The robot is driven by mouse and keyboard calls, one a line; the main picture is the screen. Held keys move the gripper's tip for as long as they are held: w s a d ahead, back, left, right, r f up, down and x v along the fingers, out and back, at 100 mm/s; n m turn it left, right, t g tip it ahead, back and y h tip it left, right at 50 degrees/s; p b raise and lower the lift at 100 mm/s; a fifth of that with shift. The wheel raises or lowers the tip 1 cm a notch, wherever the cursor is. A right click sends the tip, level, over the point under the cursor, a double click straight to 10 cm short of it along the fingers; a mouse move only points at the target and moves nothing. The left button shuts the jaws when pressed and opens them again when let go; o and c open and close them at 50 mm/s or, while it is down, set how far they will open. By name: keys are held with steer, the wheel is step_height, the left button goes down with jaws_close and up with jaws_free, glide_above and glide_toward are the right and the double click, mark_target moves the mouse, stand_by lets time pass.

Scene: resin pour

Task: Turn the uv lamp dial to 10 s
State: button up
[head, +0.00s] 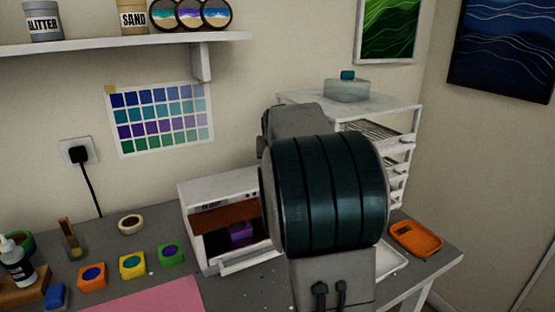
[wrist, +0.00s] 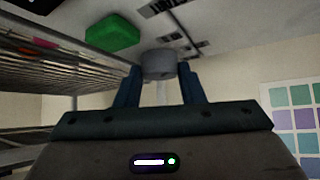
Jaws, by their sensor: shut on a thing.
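The uv lamp (head: 217,184) is a white box with an open front on the table in the head view. A purple piece (head: 240,233) sits inside it. My arm hides the lamp's right side, dial included, in the head view. In the wrist view, the grey round dial (wrist: 158,62) sits between the two dark fingers of my gripper (wrist: 161,75), which is shut on it. A pale surface with dark markings lies beyond the dial. I cannot read the dial's setting.
A white rack (head: 402,140) stands right of my arm, and its mesh shelves (wrist: 50,75) show close by in the wrist view. An orange tray (head: 416,239) lies at the table's right. Several small coloured moulds and a pink mat (head: 160,298) lie at the left.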

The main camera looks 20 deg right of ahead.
steer(key=shift+n+y, duration=0.3)
stand_by(0.4)
steer(key=o, duration=1)
steer(key=v, duration=1.3)
steer(key=shift+s, duration=0.4)
steer(key=shift+a+r, duration=0.1)
steer(key=shift+a, duration=0.05)
steer(key=s+a+f+n+g+y+p, duration=0.1)
steer(key=s+a+f+n+g+p, duration=0.1)
steer(key=s+a+f, duration=0.5)
steer(key=s+a+f+n+g+y+p, duration=0.1)
steer(key=s+a+f, duration=0.7)
steer(key=s, duration=0.9)
step_height(320, 180, down, 2)
steer(key=shift+a+n+g+y+p, duration=0.15)
steer(key=shift+n+g+y+p, duration=0.3)
steer(key=shift+g+p, duration=0.65)
